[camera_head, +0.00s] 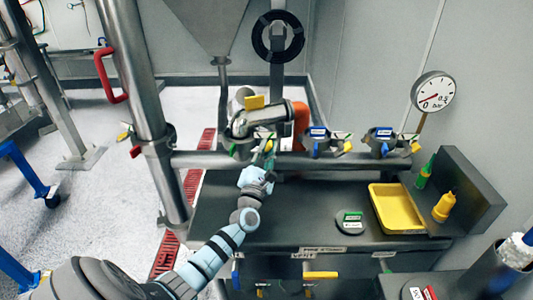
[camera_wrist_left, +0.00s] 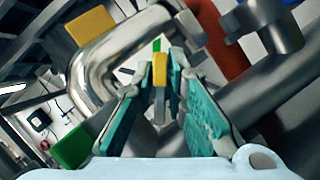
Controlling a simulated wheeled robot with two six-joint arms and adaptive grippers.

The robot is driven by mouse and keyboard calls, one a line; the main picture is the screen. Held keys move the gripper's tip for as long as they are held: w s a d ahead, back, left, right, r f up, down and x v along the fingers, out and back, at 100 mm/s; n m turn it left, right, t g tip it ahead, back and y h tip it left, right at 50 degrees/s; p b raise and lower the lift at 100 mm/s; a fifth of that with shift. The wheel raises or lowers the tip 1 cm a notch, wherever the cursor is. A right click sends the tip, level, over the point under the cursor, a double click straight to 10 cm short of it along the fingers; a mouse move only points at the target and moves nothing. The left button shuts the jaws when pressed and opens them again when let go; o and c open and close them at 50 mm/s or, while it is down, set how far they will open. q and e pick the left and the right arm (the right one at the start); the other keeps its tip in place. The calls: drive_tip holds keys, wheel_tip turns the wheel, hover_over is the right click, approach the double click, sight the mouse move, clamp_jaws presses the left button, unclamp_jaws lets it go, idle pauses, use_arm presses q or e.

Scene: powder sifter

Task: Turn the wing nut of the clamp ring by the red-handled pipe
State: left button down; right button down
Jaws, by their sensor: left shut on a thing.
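My left gripper (camera_head: 267,152) reaches up from the lower left to the middle of the metal pipework. In the left wrist view its teal fingers (camera_wrist_left: 160,85) are closed on a small yellow wing nut (camera_wrist_left: 160,68), with a green piece showing just beyond it. A curved steel pipe (camera_wrist_left: 95,62) lies behind it, and an orange-red part (camera_head: 300,117) is close by on the right, also in the wrist view (camera_wrist_left: 217,35). The clamp ring at the gripper is mostly hidden by the fingers. A red handle (camera_head: 103,78) is on the upright pipe at the left. My right gripper is not in view.
Two more clamps with blue, yellow and green parts, left (camera_head: 320,142) and right (camera_head: 382,142), are along the horizontal pipe. A yellow tray (camera_head: 375,226), a green bottle (camera_head: 425,172) and a yellow bottle (camera_head: 444,207) are on the dark bench. A pressure gauge (camera_head: 433,91) is at the right.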

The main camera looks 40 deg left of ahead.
use_arm(q)
drive_tip(key=n+y+b, duration=0.1)
drive_tip(key=n+b, duration=0.1)
drive_tip(key=n, duration=0.1)
drive_tip(key=n+y+b, duration=0.2)
drive_tip(key=n, duration=0.1)
drive_tip(key=shift+f+g, duration=0.2)
drive_tip(key=shift+g, duration=0.1)
drive_tip(key=n+g+y+b, duration=0.1)
drive_tip(key=n, duration=0.2)
drive_tip(key=n+g+y+b, duration=0.1)
drive_tip(key=n+y+b, duration=0.1)
drive_tip(key=n, duration=0.2)
drive_tip(key=shift+s+a+b, duration=0.1)
drive_tip(key=shift+s+b, duration=0.05)
drive_tip(key=shift+b, duration=0.15)
drive_tip(key=n+g+b, duration=0.1)
drive_tip(key=n, duration=0.1)
drive_tip(key=n+g+y, duration=0.1)
drive_tip(key=n, duration=0.2)
drive_tip(key=shift+r+y+b, duration=0.1)
drive_tip(key=shift+y+b, duration=0.2)
drive_tip(key=shift+b, duration=0.1)
drive_tip(key=shift+s+a+n+g+y+b, duration=0.1)
drive_tip(key=shift+n+g+y+b, duration=0.15)
drive_tip(key=shift+n+g, duration=0.6)
drive_tip(key=shift+a+n+g+y+b, duration=0.1)
drive_tip(key=shift+n+g+y+b, duration=0.2)
drive_tip(key=shift+n, duration=0.95)
